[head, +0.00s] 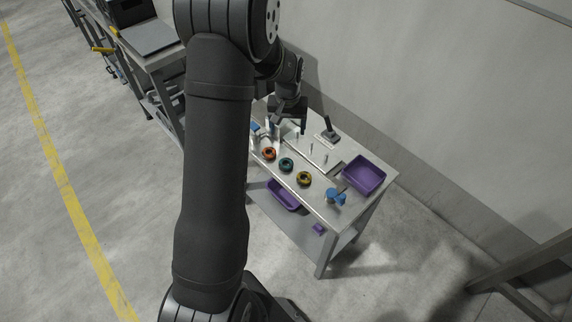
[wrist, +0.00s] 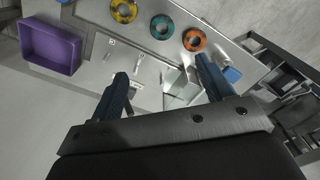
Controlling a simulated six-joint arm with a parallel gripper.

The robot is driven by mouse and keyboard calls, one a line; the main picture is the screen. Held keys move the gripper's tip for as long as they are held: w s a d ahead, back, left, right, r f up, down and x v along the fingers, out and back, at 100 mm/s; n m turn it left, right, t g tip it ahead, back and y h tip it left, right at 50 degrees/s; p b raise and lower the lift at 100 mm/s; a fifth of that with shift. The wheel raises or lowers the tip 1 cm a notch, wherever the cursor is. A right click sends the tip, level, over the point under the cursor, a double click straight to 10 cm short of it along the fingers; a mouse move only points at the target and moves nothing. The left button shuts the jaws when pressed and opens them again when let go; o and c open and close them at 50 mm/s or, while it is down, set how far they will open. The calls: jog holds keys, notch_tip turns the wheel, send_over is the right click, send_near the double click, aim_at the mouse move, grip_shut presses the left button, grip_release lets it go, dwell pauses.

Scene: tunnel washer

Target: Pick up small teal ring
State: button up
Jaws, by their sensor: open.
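The small teal ring (head: 286,165) lies on the metal table in the head view, between an orange ring (head: 269,154) and a yellow ring (head: 304,178). In the wrist view the teal ring (wrist: 162,27) lies flat near the far edge of the tabletop, beyond the fingertips. My gripper (head: 290,126) is above the back part of the table, apart from the ring. It also shows in the wrist view (wrist: 160,68), with its two fingers wide open and nothing between them.
A purple bin (head: 364,174) stands at the table's right end. Several upright pins (head: 311,146) and a black lever (head: 329,129) stand behind the rings. A blue item (head: 337,196) is at the front right corner. Another purple bin (head: 285,195) sits below. A wall runs behind the table.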

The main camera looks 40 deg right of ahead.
jog(key=m, duration=0.5)
send_over(287, 165)
jog(key=f, duration=1.2)
jog(key=shift+s+a+f, duration=0.2)
jog(key=shift+s, duration=0.1)
jog(key=shift+w+d+f, duration=0.1)
jog(key=shift+w+f, duration=0.05)
jog(key=shift+f, duration=1.15)
jog(key=shift+w+f, duration=0.15)
jog(key=shift+f, duration=1.15)
jog(key=shift+c, duration=0.4)
jog(key=c, duration=1)
